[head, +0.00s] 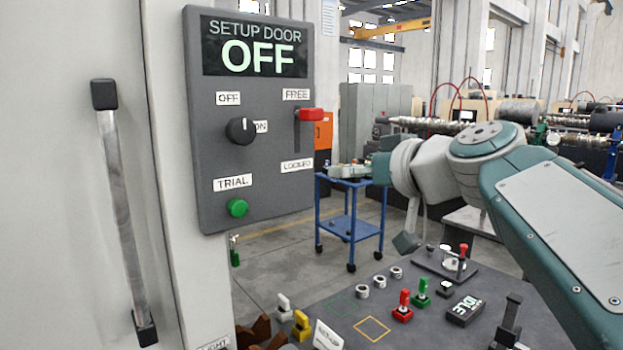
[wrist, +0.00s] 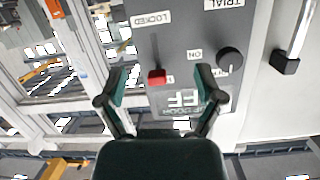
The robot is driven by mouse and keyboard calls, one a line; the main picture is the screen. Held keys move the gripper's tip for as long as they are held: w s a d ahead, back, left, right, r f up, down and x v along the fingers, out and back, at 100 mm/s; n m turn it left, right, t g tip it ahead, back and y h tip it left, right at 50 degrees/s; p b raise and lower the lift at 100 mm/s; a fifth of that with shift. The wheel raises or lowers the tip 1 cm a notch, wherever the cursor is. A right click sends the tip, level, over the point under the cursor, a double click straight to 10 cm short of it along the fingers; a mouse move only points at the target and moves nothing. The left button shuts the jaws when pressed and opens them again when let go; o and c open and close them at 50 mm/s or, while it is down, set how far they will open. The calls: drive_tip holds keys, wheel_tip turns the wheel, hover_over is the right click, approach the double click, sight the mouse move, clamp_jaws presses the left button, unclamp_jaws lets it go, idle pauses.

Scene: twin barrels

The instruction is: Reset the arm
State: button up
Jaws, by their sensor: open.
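My gripper (wrist: 162,85) is open and empty in the wrist view, its two dark green fingers spread in front of the grey control panel (wrist: 185,40), which appears upside down there. In the head view my gripper (head: 381,168) is small, to the right of the panel (head: 215,165) and apart from it. The panel display (head: 254,48) reads "SETUP DOOR OFF". The red lever handle (head: 311,114) is at the top of its slot by FREE. It shows between the fingers in the wrist view (wrist: 157,76). The black knob (head: 240,131) and green TRIAL button (head: 237,208) are on the panel.
A dark table (head: 330,310) below holds red and green toggle clamps (head: 403,307), several metal rings (head: 379,282) and an IDLE box (head: 464,309). A door handle (head: 122,210) is at the left. A blue cart (head: 350,228) stands behind. Space between arm and panel looks clear.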

drive_tip(key=s+d+f+m+g+h, duration=0.1)
drive_tip(key=s+d+f+g+h, duration=0.1)
drive_tip(key=s+f, duration=0.5)
drive_tip(key=s+d+f+m+g+h, duration=0.2)
drive_tip(key=s+f, duration=0.5)
drive_tip(key=f, duration=0.7)
drive_tip(key=s+d+f+m+g+h, duration=0.2)
drive_tip(key=s+f, duration=0.5)
drive_tip(key=f, duration=0.4)
drive_tip(key=shift+f+g+h, duration=0.15)
drive_tip(key=shift+g+h, duration=0.55)
drive_tip(key=shift+h, duration=0.5)
